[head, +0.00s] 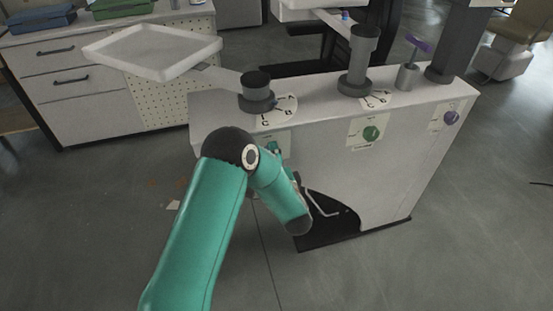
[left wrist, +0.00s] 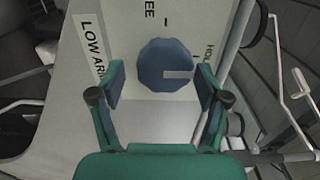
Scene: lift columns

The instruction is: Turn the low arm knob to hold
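The low arm knob (left wrist: 158,58) is blue and faceted, with a pale pointer bar, in the left wrist view. It sits on a white plate (left wrist: 112,24) reading LOW ARM, with part of FREE at the top and HOLD at the right. The pointer bar runs to the picture's right, toward the HOLD side. My left gripper (left wrist: 162,80) is open, one finger on each side of the knob, with visible gaps to both. In the head view my green left arm hides this knob and most of the gripper. My right gripper is in neither view.
In the head view the white cabinet (head: 315,105) carries a green knob (head: 371,133) and a purple knob (head: 452,117). Dark columns rise from its top. A white tray (head: 150,50) extends left from the nearest column (head: 257,87). The front floor is mostly clear.

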